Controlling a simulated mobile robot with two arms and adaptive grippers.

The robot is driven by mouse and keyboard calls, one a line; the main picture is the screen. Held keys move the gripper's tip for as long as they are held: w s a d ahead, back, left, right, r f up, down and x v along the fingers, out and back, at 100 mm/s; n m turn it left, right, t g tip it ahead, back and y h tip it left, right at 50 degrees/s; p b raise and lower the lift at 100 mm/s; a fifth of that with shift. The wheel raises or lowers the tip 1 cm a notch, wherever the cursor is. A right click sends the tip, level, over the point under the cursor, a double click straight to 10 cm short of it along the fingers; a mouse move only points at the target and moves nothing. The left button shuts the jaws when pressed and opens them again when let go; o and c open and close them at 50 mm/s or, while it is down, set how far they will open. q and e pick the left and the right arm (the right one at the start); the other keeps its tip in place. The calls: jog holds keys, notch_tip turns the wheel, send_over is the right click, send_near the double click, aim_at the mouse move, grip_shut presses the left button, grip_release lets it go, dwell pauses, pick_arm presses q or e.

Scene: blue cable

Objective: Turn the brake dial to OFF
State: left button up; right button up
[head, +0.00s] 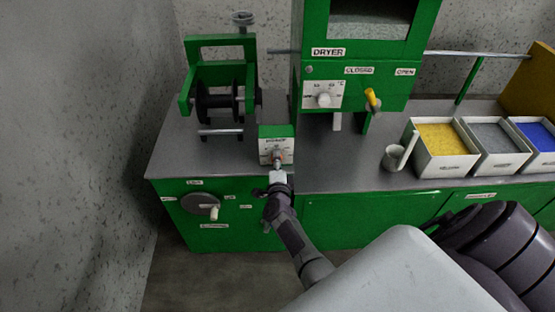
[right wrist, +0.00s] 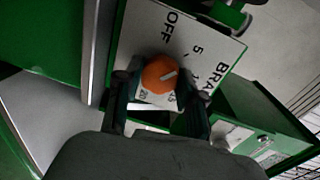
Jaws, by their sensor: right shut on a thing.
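The brake box (head: 277,143) is a small green box with a white face on the grey bench, its face partly hidden by my right gripper (head: 277,165). In the right wrist view, the brake dial (right wrist: 160,75) is a round orange knob with a white pointer line, on a white panel (right wrist: 148,30) marked OFF, 5 and further numbers. The line slants toward the numbered side, not at the OFF label. My right gripper (right wrist: 158,92) has a finger on either side of the dial and is shut on it. My left gripper is not in view.
A green reel stand with a black spool (head: 217,105) is behind and left of the box. The green dryer (head: 355,85) with a yellow handle stands behind right. A white cup (head: 393,159) and bins of yellow, grey and blue pellets (head: 447,165) are at right.

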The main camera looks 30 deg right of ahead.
jog(key=shift+a+f+n+h+p, duration=0.1)
jog(key=shift+n+h+p, duration=0.15)
jog(key=shift+n, duration=2.1)
jog(key=shift+a+f+n+h+p, duration=0.15)
jog(key=shift+n+p, duration=0.1)
jog(key=shift+n, duration=2.1)
jog(key=o, duration=1.1)
jog(key=shift+d+r, duration=0.1)
jog(key=shift+r, duration=0.05)
